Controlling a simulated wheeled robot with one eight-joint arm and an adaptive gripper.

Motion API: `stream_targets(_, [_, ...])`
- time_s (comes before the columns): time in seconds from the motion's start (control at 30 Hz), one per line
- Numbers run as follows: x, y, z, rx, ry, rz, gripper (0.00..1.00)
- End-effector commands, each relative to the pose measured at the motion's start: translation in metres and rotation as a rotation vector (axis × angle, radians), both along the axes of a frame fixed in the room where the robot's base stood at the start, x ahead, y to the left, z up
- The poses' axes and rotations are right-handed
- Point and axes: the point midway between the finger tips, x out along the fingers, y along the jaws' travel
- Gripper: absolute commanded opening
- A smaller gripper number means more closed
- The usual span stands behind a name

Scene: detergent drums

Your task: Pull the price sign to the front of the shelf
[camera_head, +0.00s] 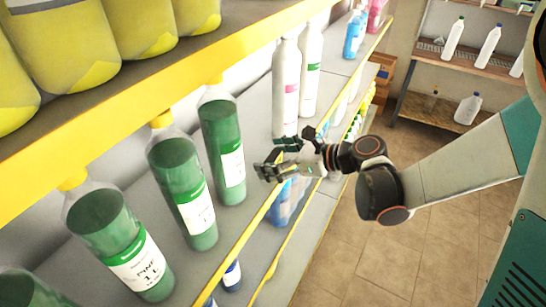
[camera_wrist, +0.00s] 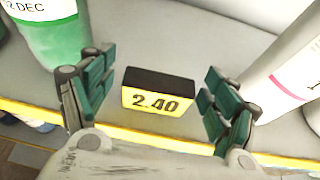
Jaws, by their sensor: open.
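The price sign is a small block with a black top and a yellow face reading "2.40" (camera_wrist: 158,97). It stands on the grey shelf (camera_wrist: 185,40), a little behind the yellow front edge, in the wrist view. My gripper (camera_wrist: 154,77) is open, with one finger on each side of the sign and a visible gap on both sides. In the head view my gripper (camera_head: 276,157) is at the shelf's front edge, between the green bottles and the white bottles. There the sign is mostly hidden by my fingers.
A green bottle (camera_head: 223,145) stands left of my gripper and a white bottle (camera_head: 286,88) stands behind it, both close. The upper shelf (camera_head: 130,90) with yellow containers overhangs at the left. The tiled floor at the right is open.

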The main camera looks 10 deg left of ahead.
Motion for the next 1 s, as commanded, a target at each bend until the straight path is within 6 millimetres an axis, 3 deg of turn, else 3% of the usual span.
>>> stream_targets(0.27, [-0.002, -0.009, 0.004, 0.000, 0.000, -0.002, 0.80])
stream_targets(0.7, [-0.028, -0.081, 0.035, 0.000, 0.000, -0.005, 0.80])
stream_targets(1.0, [-0.037, -0.104, 0.045, 0.000, 0.000, -0.001, 0.80])
